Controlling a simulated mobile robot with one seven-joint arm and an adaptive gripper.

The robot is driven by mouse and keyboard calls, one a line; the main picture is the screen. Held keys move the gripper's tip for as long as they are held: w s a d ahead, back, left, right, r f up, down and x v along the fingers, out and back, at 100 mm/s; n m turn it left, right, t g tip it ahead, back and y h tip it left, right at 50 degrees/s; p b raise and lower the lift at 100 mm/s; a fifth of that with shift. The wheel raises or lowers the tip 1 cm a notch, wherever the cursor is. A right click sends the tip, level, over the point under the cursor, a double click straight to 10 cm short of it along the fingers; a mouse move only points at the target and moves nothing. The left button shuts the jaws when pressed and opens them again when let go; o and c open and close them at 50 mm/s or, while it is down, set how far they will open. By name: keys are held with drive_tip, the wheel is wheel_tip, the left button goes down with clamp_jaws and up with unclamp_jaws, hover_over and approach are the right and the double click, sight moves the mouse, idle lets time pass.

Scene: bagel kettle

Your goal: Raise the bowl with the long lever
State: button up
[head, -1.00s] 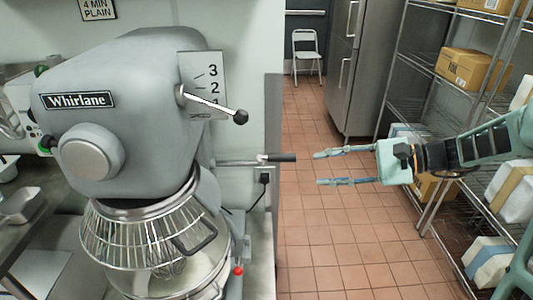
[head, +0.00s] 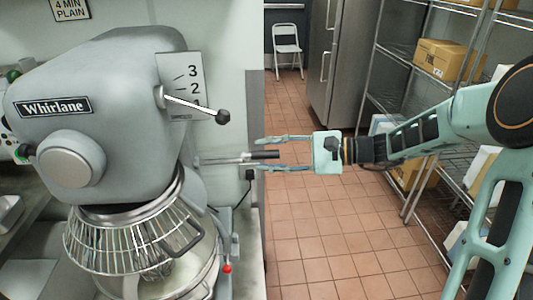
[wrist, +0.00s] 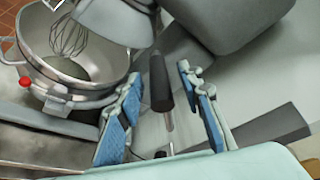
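The long lever (head: 225,159) sticks out to the right from the mixer's side and ends in a black grip (head: 265,154). My gripper (head: 259,153) is open, with the lever's black end between its fingers in the head view. In the wrist view the black grip (wrist: 160,84) lies between the spread blue-padded fingers (wrist: 163,105), touching neither as far as I can see. The steel bowl (head: 188,272) sits under the mixer head behind a wire guard. It also shows in the wrist view (wrist: 97,82), with the whisk over it.
The grey mixer (head: 120,90) has a short speed lever (head: 195,105) with a black knob above the long lever. A shelf rack (head: 385,85) with boxes (head: 445,59) stands at the right. The tiled floor (head: 320,235) is open.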

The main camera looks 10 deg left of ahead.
drive_tip(key=shift+a, duration=0.25)
clamp_jaws()
drive_tip(key=shift+f, duration=0.1)
